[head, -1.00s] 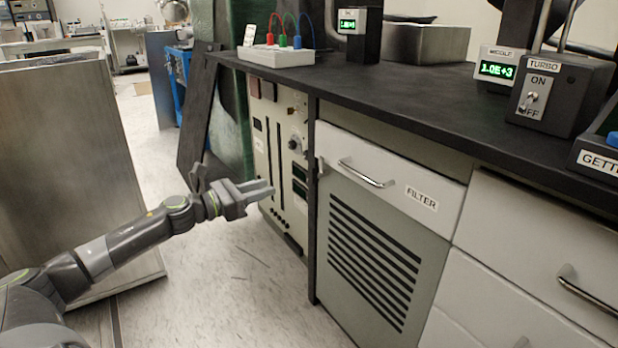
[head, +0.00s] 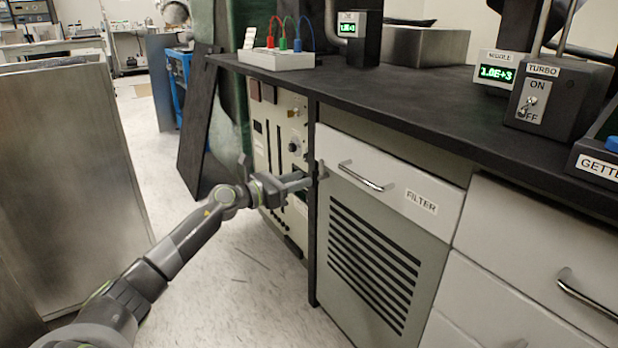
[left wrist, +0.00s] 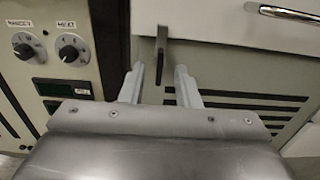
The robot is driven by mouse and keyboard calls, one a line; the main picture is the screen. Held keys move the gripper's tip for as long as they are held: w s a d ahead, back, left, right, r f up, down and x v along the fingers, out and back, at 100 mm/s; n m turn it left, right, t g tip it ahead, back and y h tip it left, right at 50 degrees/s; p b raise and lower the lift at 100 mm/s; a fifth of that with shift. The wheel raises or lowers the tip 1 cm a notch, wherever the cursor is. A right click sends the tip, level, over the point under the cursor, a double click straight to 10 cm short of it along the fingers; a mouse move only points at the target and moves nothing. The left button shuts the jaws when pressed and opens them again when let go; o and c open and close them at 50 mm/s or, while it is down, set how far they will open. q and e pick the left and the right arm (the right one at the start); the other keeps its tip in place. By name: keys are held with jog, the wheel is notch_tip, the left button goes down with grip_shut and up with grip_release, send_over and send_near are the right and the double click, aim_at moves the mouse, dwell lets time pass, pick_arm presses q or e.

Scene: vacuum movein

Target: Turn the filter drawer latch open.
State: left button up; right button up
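The white filter drawer (head: 375,180), labelled FILTER, is shut under the black bench top. Its latch (left wrist: 161,55) shows in the left wrist view as a dark upright bar at the drawer's left edge. My left gripper (left wrist: 158,75) is open, with one finger on each side of the latch's lower end. I cannot tell whether either finger touches it. In the head view the left gripper (head: 310,180) reaches the drawer's left edge and largely covers the latch. My right gripper is not in view.
The drawer's metal handle (head: 366,178) is right of the latch. A slatted panel (head: 375,265) is below. A control rack (head: 281,150) with knobs stands just left of the cabinet. Floor (head: 255,295) is clear in front.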

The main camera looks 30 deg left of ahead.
aim_at(312, 176)
pick_arm(q)
jog(key=shift+x, duration=1.85)
grip_shut()
